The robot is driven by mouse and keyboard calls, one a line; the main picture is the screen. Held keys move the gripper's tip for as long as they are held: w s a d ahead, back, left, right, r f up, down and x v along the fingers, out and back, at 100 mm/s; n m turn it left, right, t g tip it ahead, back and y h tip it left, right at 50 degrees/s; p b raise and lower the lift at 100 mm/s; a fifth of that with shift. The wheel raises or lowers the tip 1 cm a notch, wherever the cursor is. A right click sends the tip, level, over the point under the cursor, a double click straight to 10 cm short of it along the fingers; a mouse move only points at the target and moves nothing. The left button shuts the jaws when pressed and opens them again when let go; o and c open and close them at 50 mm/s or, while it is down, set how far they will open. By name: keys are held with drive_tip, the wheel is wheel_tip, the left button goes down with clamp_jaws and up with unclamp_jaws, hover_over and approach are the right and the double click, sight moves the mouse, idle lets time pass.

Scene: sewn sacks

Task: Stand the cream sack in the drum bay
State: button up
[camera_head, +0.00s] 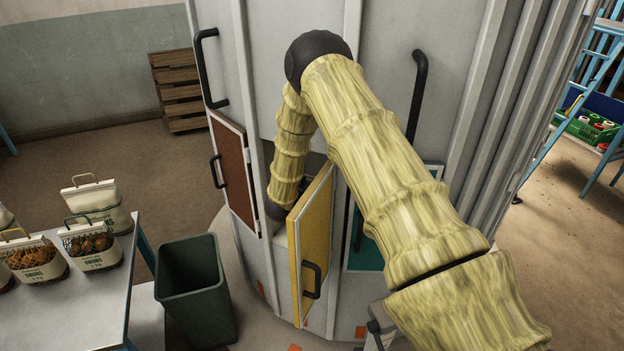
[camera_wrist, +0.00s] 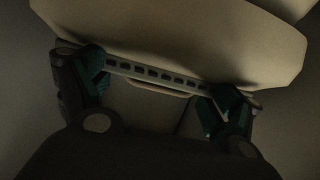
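My arm reaches past the open yellow door (camera_head: 316,248) into a dark opening in the tall grey drum housing (camera_head: 280,55). My gripper is hidden inside in the head view. In the wrist view my gripper (camera_wrist: 160,98) has its two teal-padded fingers wide apart. A pale, cream-coloured body (camera_wrist: 190,38), which looks like the cream sack, fills the top, close beyond the fingers. A light strip with a row of dark slots (camera_wrist: 155,76) spans between the fingertips; I cannot tell whether they touch it. The sack's base and the bay floor are hidden.
A brown-red door (camera_head: 232,165) and a teal door (camera_head: 362,240) flank the opening. A green bin (camera_head: 195,290) stands in front at left. A metal table (camera_head: 85,310) bears several handled sacks, two with orange-brown contents. Wooden pallets (camera_head: 178,90) stand behind.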

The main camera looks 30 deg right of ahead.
drive_tip(key=shift+s+a+b, duration=0.25)
drive_tip(key=shift+a+b, duration=0.05)
drive_tip(key=shift+a, duration=0.15)
drive_tip(key=b+v, duration=0.3)
drive_tip(key=v, duration=0.8)
drive_tip(key=shift+r+b, duration=0.2)
drive_tip(key=shift+b, duration=0.1)
drive_tip(key=shift+d, duration=0.1)
idle(0.5)
